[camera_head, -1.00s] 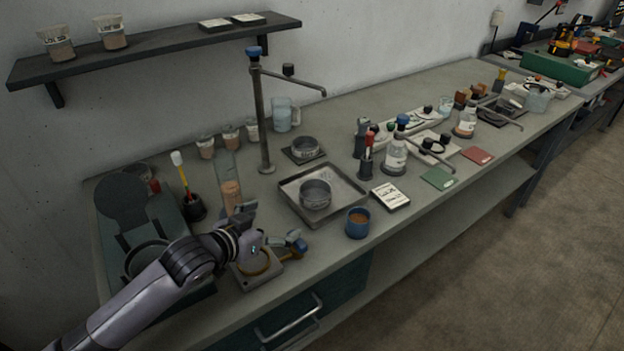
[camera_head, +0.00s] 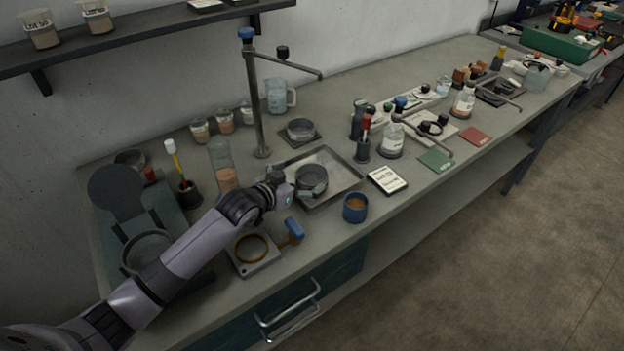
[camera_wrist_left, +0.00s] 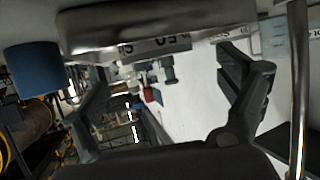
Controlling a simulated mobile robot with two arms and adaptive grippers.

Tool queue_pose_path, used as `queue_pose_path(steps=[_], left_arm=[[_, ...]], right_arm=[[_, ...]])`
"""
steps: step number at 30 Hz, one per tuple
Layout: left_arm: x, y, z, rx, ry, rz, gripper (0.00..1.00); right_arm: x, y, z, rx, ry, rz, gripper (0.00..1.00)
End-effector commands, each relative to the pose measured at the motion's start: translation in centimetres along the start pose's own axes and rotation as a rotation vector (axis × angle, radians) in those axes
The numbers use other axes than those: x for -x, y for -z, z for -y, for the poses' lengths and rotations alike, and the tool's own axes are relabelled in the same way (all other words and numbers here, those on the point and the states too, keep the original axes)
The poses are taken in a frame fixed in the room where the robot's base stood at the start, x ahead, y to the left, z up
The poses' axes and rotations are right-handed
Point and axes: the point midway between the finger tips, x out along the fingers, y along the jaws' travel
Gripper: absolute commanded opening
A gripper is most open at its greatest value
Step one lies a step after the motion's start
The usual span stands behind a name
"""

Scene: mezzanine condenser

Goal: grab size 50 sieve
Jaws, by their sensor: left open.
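A round metal sieve (camera_head: 312,174) sits in the shallow metal tray (camera_head: 341,164) in the head view. A similar round metal piece (camera_head: 300,126) stands on a dark square pad behind the tray; I cannot read its size. My left gripper (camera_head: 308,191) is open at the near left side of the tray sieve, with its fingers partly in front of it. In the left wrist view the sieve's rim (camera_wrist_left: 155,22) spans the top, beyond the open fingers, with a partly cut label that I cannot read surely. My right gripper is not in view.
A blue cup (camera_head: 355,208) stands just right of the tray and also shows in the wrist view (camera_wrist_left: 34,70). A white label card (camera_head: 387,179) lies beyond it. A metal stand (camera_head: 257,100) rises behind the tray. A glass cylinder (camera_head: 222,165) stands left of it.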

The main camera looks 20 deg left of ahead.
Motion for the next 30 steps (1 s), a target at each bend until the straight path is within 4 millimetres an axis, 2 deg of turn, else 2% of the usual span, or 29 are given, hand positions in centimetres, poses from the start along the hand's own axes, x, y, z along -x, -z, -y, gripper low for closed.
queue_pose_path(steps=[7, 12, 21, 30], left_arm=[[-2.9, 0.2, -0.5, 0.001, 0.0, 0.0, 0.93], [-4.7, 0.0, -0.4, 0.0, 0.0, -0.001, 0.93], [-5.1, -0.1, -0.5, 0.0, 0.0, -0.001, 0.93], [-5.0, -0.1, -0.4, 0.0, 0.0, 0.0, 0.73]], right_arm=[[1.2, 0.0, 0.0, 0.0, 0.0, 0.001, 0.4], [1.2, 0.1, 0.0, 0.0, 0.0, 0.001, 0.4], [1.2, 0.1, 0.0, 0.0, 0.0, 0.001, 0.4], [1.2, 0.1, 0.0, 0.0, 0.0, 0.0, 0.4]])
